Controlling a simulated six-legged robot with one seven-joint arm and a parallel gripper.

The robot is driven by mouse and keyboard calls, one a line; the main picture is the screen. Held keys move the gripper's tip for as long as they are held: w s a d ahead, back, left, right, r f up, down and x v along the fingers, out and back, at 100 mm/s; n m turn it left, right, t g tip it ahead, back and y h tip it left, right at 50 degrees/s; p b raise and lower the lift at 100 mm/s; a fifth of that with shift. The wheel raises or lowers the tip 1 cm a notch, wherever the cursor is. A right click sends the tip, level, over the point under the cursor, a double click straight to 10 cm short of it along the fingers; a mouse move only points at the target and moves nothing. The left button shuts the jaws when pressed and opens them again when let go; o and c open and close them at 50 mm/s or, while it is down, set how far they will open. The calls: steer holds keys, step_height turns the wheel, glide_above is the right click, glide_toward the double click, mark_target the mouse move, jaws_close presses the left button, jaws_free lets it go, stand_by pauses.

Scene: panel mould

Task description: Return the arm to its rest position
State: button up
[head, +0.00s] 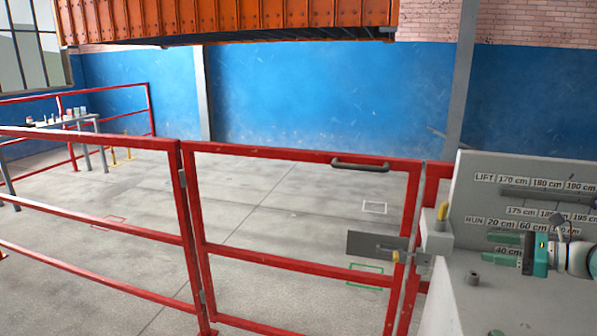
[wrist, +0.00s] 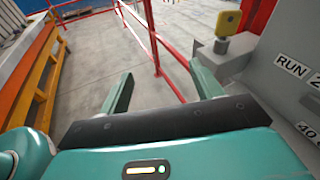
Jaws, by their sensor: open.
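My gripper (head: 503,244) is at the right of the head view, in front of the grey console (head: 560,165). In the wrist view, the two green fingers of my gripper (wrist: 163,90) stand wide apart with nothing between them. Grey floor and a red rail show beyond the fingers. The teal wrist shows behind the fingers in the head view, and part of my arm runs out of the frame at the right.
A red gate (head: 300,260) with a grey latch plate (head: 375,246) stands left of the console. A yellow key-like piece (head: 442,211) sits on the console. Labels read LIFT and RUN. An orange panel (head: 230,20) hangs above. A table (head: 90,125) stands far left. The floor beyond is mostly clear.

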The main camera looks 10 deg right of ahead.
steer(key=w+a+n+g+h, duration=0.2)
steer(key=a+n+g, duration=0.7)
steer(key=a, duration=2)
steer(key=s+a+f+n+t+h, duration=0.1)
steer(key=s+a+n+h, duration=0.2)
steer(key=s+a+n, duration=0.4)
steer(key=s+a+f+n+t+h, duration=0.1)
steer(key=s+a+n+h, duration=0.3)
steer(key=s+a+n, duration=0.4)
steer(key=s+f+n, duration=0.1)
steer(key=s+n, duration=0.2)
steer(key=s, duration=0.1)
steer(key=shift+s+h, duration=0.3)
steer(key=shift+s, duration=0.05)
steer(key=shift+a, duration=0.1)
steer(key=c, duration=0.6)
steer(key=shift+c, duration=0.2)
